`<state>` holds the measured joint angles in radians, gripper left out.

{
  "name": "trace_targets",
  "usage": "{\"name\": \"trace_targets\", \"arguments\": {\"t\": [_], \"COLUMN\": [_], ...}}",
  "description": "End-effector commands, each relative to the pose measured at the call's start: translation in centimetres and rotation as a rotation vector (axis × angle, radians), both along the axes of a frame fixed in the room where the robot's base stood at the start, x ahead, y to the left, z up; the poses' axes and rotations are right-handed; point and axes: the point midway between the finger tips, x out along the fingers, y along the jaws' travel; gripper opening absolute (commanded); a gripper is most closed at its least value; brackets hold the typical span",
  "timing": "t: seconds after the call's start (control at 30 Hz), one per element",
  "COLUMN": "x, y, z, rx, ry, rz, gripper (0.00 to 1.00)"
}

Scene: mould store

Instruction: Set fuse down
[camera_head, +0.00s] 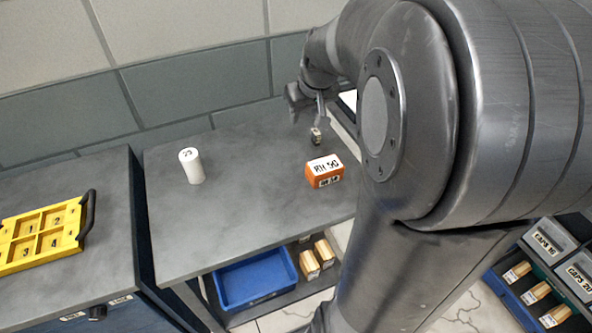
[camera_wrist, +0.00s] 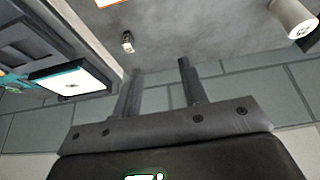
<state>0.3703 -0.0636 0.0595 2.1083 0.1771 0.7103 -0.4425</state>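A small fuse-like piece (camera_head: 316,136), pale on top and dark on its side, is on the grey table (camera_head: 240,215) near its far right edge. It also shows in the wrist view (camera_wrist: 128,42), apart from the fingertips and off to their left. My gripper (camera_head: 319,108) hangs close by it at the back of the table. In the wrist view my gripper (camera_wrist: 160,65) has its two fingers spread with nothing between them. Whether the piece lies flat or stands upright is hard to tell.
An orange box (camera_head: 325,171) with a white labelled top and a white cylinder (camera_head: 191,166) stand on the table. A yellow numbered tray (camera_head: 38,238) lies on the left bench. A blue bin (camera_head: 254,284) sits below. The table's middle is clear; a wall (camera_head: 190,75) closes the back.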

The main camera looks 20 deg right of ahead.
Motion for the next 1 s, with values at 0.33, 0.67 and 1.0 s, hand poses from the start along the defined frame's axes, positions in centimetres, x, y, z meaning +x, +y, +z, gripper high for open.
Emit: {"name": "trace_targets", "arguments": {"t": [0.33,0.67,1.0], "x": [-10.7,-19.4,-21.1], "y": [8.2,11.6,12.0], "z": [4.1,3.9,3.5], "rx": [-0.005,0.014,0.019], "ry": [-0.042,-0.078,-0.083], "rz": [0.005,-0.01,-0.017], "gripper": [0.39,0.39,0.39]}}
